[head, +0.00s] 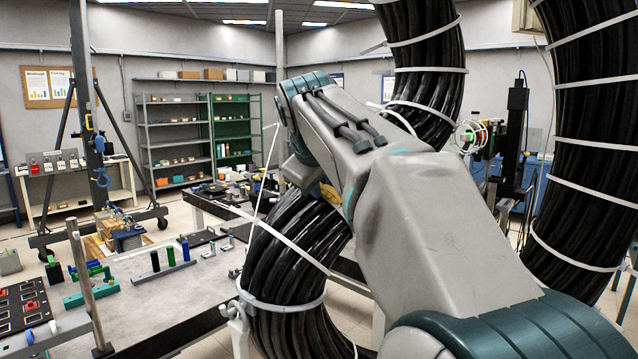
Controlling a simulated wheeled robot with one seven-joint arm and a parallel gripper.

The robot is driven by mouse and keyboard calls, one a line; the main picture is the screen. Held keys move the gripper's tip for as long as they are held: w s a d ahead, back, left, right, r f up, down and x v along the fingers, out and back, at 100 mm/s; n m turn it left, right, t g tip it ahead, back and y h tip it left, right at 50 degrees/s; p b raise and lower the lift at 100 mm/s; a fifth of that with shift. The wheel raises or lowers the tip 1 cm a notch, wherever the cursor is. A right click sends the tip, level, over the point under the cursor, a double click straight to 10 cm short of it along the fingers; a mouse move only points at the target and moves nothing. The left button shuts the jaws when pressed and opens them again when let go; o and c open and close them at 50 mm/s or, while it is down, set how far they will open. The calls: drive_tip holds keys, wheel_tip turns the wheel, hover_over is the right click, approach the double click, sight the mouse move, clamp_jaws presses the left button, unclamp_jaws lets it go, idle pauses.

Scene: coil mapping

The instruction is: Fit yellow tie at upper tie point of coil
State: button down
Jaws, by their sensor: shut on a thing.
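The coil (290,255) is a thick bundle of shiny black cable bound with several white ties. It shows below and left of my arm, and more black bundle (430,60) rises at the top right of centre. My gripper (316,184) is at the coil's upper left side, mostly hidden behind my own arm. A small yellow piece (330,194), which looks like the yellow tie, shows at the gripper, close against the coil. I cannot tell whether it touches the coil. The fingertips and the upper tie point are not clearly visible.
A workbench (140,310) with small coloured blocks and a switch panel (22,308) lies at the left. A thin white line (262,185) runs down beside the coil. Another banded black bundle (597,130) stands at the right. Shelves (175,140) line the back wall.

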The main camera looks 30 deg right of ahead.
drive_tip(key=c, duration=1.3)
unclamp_jaws()
drive_tip(key=shift+c, duration=0.2)
drive_tip(key=v, duration=1.4)
drive_tip(key=s+a+f+m+g+y, duration=0.1)
drive_tip(key=a+f+y, duration=0.15)
drive_tip(key=f, duration=0.75)
drive_tip(key=s+a+f+g+y, duration=0.1)
drive_tip(key=a+f, duration=0.2)
drive_tip(key=f, duration=0.7)
drive_tip(key=s+a+f+m+g, duration=0.1)
drive_tip(key=s+f, duration=0.4)
drive_tip(key=f, duration=0.6)
drive_tip(key=s+a+f+m+g+y, duration=0.1)
drive_tip(key=s+f, duration=0.4)
drive_tip(key=f, duration=0.6)
drive_tip(key=shift+s+a+m, duration=0.4)
drive_tip(key=shift+a+m, duration=0.2)
drive_tip(key=shift+a, duration=0.55)
